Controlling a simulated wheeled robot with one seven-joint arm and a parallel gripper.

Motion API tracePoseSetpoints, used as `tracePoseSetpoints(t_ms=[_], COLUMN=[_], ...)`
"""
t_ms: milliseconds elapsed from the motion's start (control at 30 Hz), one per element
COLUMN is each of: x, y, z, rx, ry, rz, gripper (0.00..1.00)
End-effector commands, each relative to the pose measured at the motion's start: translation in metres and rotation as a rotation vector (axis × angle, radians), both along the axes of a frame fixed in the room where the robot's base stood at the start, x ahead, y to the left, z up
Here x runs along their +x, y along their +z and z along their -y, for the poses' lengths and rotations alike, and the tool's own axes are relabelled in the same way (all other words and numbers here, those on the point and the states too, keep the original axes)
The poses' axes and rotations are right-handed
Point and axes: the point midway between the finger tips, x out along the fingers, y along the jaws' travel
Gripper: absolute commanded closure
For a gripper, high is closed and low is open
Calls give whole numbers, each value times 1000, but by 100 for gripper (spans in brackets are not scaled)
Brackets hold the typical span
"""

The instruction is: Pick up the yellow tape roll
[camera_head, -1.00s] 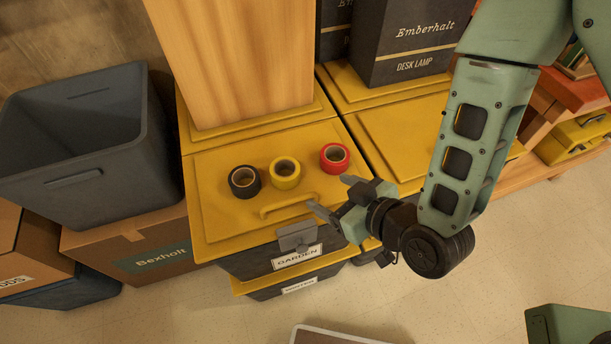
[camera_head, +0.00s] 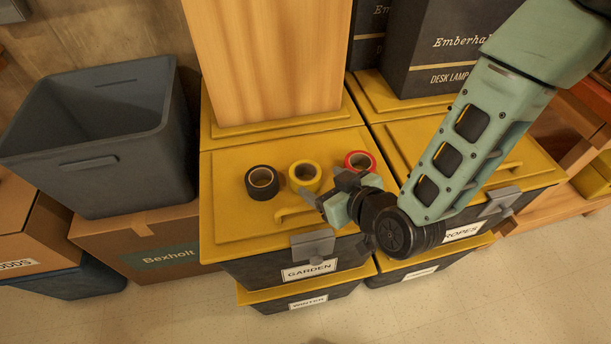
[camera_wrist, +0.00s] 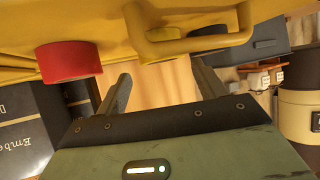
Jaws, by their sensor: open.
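The yellow tape roll (camera_head: 305,166) lies flat on the yellow lid (camera_head: 225,215) of the bin labelled Garden, between a black roll (camera_head: 262,190) and a red roll (camera_head: 348,162). My gripper (camera_head: 326,189) is open and empty, just in front and to the right of the yellow roll. It partly covers the red roll in the head view. In the wrist view my open fingers (camera_wrist: 161,72) point toward the lid's handle (camera_wrist: 190,48), with the red roll (camera_wrist: 68,62) to the left. I cannot make out the yellow roll there.
The lid handle (camera_head: 290,212) stands up close to my gripper. A wooden block (camera_head: 265,60) rises behind the rolls. Dark desk lamp boxes (camera_head: 425,45) stand at the back right. An open grey bin (camera_head: 125,175) is at the left. The lid's left part is clear.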

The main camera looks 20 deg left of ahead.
Motion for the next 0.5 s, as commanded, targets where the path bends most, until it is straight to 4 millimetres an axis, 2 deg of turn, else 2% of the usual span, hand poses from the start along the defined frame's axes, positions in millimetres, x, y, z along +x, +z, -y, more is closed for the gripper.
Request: tracePoseSetpoints(t_ms=[100,333,500], x=[8,16,28], y=[-7,-13,-22], z=[-11,-23,-43], rx=[1,1,1], ry=[0,0,0], rz=[-1,1,-1], gripper=[30,30,30])
